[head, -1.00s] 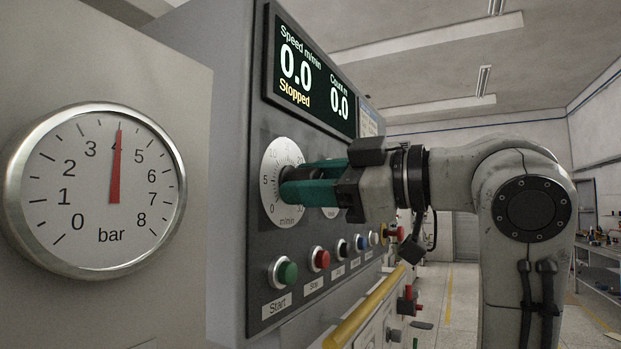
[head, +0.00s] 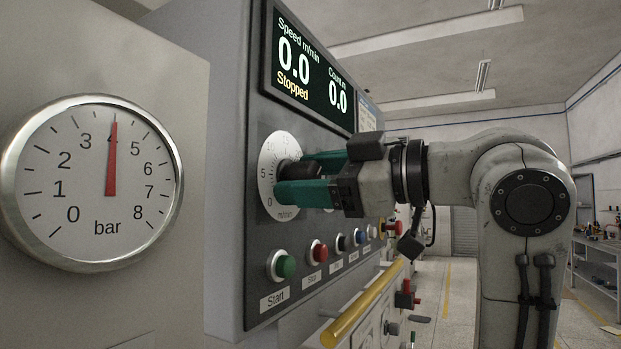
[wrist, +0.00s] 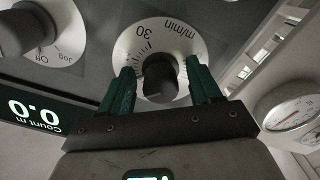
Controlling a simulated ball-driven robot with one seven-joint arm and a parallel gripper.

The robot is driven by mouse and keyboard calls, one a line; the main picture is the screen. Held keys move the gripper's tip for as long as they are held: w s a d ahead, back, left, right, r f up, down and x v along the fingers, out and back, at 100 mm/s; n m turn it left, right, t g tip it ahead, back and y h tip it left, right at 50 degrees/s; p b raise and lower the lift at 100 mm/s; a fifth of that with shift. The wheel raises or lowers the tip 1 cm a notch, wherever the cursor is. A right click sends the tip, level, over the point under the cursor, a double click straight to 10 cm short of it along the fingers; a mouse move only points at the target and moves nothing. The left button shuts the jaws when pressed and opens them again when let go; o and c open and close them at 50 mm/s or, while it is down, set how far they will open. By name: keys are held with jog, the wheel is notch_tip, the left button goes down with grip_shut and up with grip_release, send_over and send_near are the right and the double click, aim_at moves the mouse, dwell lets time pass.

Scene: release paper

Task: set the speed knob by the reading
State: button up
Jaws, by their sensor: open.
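The speed knob is a black knob (wrist: 160,78) on a round white dial marked in m/min (head: 270,181). My gripper (head: 290,178) is at the dial with its green fingers open. In the wrist view the fingers (wrist: 160,88) stand on either side of the knob with gaps to it. The fingers hide part of the dial in the head view, and I cannot read the knob's setting. The pressure gauge (head: 70,190) at left has its red needle upright at about 4 bar. The display (head: 312,70) reads speed 0.0, count 0.0, "Stopped".
Below the dial are a green Start button (head: 281,265), a red button (head: 318,252) and further buttons. A yellow rail (head: 360,305) runs along the panel's lower front. A second knob, marked Off and Jog (wrist: 22,32), sits beside the dial in the wrist view.

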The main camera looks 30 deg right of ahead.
jog(key=b+v, duration=0.1)
jog(key=v, duration=0.9)
jog(key=shift+s+d+b, duration=0.2)
jog(key=shift+s+b, duration=0.15)
jog(key=shift+b, duration=0.05)
jog(key=shift+f, duration=0.1)
